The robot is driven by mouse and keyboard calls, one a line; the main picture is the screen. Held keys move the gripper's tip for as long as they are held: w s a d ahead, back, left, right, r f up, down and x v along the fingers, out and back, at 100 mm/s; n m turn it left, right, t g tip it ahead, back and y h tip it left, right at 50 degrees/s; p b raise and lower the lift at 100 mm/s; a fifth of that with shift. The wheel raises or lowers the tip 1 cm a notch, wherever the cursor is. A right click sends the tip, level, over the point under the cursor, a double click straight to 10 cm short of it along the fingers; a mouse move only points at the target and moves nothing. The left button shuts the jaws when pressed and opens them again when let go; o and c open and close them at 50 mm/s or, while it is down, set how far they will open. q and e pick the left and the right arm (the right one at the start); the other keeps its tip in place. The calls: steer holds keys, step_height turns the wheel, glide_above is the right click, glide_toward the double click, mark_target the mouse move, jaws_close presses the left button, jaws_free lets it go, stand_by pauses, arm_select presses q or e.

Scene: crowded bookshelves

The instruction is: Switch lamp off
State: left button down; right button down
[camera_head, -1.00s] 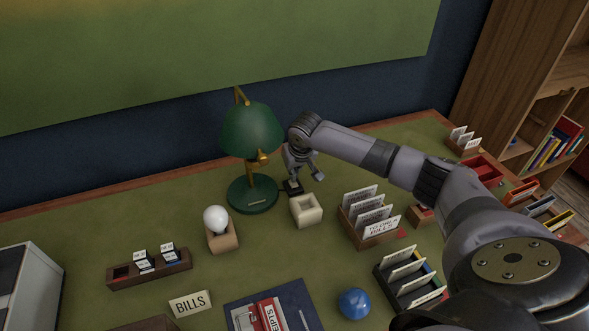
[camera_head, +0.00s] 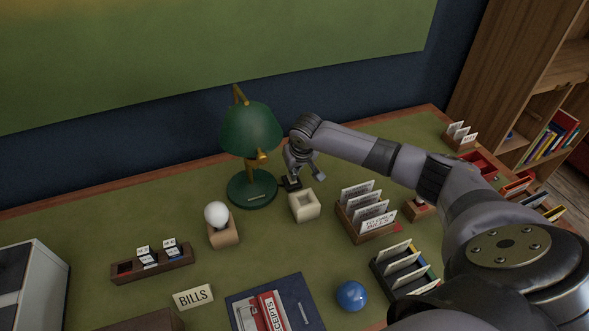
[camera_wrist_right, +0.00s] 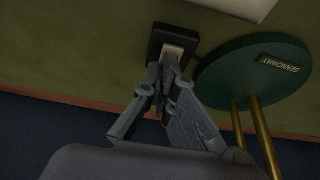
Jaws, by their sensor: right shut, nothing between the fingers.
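A desk lamp with a green shade (camera_head: 251,128), brass stem and round green base (camera_head: 252,190) stands near the back of the desk. I cannot tell whether it is lit. Right of its base is a small black switch box (camera_head: 291,184). In the right wrist view the switch box (camera_wrist_right: 157,42) has a pale rocker (camera_wrist_right: 174,51) on top, and the lamp base (camera_wrist_right: 255,82) is beside it. My right gripper (camera_head: 293,177) points down at the switch, shut and empty. Its fingertips (camera_wrist_right: 167,66) overlap the rocker's edge; I cannot tell whether they touch. My left gripper is out of view.
A cream square holder (camera_head: 304,204) stands close in front of the switch. A white ball on a wooden stand (camera_head: 223,234), card racks (camera_head: 368,215), a blue ball (camera_head: 351,296) and a BILLS sign (camera_head: 193,297) are nearer. The wall (camera_head: 130,168) is close behind.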

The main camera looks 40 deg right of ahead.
steer(key=p+v, duration=0.2)
steer(key=w+p+v, duration=0.1)
steer(key=p+v, duration=0.1)
steer(key=p, duration=0.1)
steer(key=shift+s+d+r, duration=0.1)
steer(key=shift+s+r, duration=0.05)
steer(key=shift+r, duration=0.25)
steer(key=b+v, duration=0.1)
steer(key=v, duration=0.8)
steer(key=shift+s, duration=0.25)
